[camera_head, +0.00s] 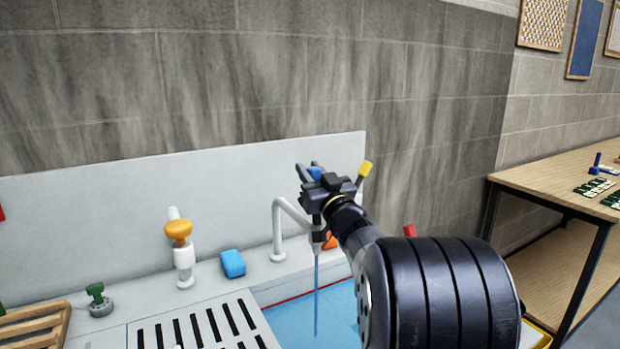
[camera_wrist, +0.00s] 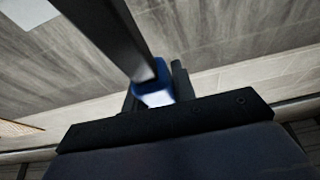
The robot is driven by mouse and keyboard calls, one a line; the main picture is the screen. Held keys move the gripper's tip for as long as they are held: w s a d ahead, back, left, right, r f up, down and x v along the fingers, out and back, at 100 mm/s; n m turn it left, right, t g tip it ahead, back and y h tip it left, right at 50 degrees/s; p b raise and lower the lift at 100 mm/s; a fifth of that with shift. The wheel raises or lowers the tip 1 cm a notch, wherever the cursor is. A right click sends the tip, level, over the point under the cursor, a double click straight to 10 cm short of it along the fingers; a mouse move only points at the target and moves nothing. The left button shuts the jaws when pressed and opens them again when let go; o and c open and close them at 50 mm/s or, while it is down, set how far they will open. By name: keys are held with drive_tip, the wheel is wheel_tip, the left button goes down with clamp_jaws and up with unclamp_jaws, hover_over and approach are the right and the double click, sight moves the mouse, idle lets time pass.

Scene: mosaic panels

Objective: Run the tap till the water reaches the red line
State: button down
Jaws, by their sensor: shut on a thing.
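A white tap (camera_head: 279,225) stands at the back of the sink, its spout bent over the basin. A thin blue stream of water (camera_head: 317,290) runs from it into the blue water (camera_head: 335,312) in the basin. The red line (camera_head: 300,297) runs along the basin's back wall, close above the water; the exact gap is too small to tell. My gripper (camera_head: 313,178) is above the spout, shut on a blue handle (camera_head: 317,172). The blue handle also shows between my fingers in the wrist view (camera_wrist: 155,92). My arm hides the basin's right part.
A blue sponge-like block (camera_head: 233,263), a white dispenser with an orange top (camera_head: 181,250) and a green knob (camera_head: 98,298) stand left of the tap. A slotted drainer (camera_head: 190,330) lies in front. A yellow-tipped lever (camera_head: 364,170) is right of my gripper. A wooden table (camera_head: 545,180) stands right.

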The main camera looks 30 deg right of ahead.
drive_tip(key=c, duration=1.2)
unclamp_jaws()
drive_tip(key=shift+o, duration=0.2)
drive_tip(key=b+v, duration=0.2)
drive_tip(key=v, duration=0.8)
drive_tip(key=shift+s+f, duration=0.15)
drive_tip(key=shift+s, duration=0.25)
drive_tip(key=shift+c, duration=0.2)
